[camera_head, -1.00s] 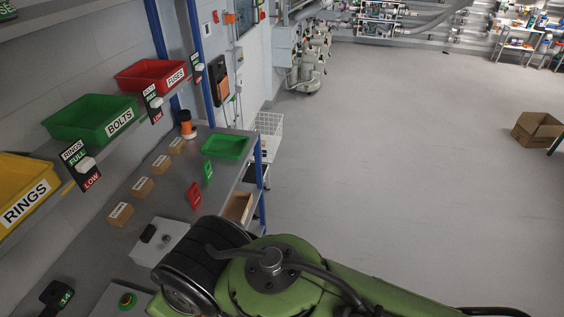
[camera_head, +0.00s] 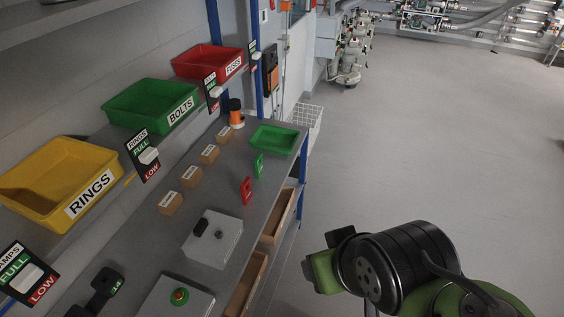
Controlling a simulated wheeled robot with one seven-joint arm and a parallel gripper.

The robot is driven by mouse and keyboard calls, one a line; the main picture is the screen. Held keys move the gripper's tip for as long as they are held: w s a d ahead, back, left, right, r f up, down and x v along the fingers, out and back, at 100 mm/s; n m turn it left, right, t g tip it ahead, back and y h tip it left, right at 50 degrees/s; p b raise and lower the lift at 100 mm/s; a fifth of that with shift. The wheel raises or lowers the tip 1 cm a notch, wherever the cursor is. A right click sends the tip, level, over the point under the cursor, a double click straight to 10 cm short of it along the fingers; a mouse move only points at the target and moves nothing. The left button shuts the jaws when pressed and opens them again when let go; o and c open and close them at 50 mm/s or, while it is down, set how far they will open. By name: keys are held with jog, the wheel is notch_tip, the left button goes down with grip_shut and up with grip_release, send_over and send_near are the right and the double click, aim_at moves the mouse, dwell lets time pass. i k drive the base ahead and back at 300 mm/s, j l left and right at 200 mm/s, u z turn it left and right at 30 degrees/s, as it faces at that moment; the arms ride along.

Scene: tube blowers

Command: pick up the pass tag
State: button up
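A small green tag (camera_head: 258,165) stands upright on the grey workbench, just in front of the green tray. A red tag (camera_head: 246,191) stands nearer to me beside it. The writing on both is too small to read, so I take the green one as the pass tag by colour only. My arm shows at the lower right as a black joint and green links, over the floor to the right of the bench and apart from the tags. My gripper's fingers are not in view.
The bench (camera_head: 227,174) holds a green tray (camera_head: 273,139), several small cardboard boxes, an orange-and-black cup (camera_head: 236,113) and grey control boxes (camera_head: 213,239). Yellow (camera_head: 62,185), green (camera_head: 150,104) and red (camera_head: 208,62) bins sit on the shelf above. The floor to the right is clear.

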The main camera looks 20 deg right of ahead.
aim_at(258, 162)
jog(key=i+l+u, duration=0.15)
jog(key=u, duration=0.3)
jog(key=i+l+u, duration=0.15)
jog(key=l+u, duration=0.25)
jog(key=i+l+u, duration=0.1)
jog(key=u, duration=0.35)
jog(key=l+u, duration=0.45)
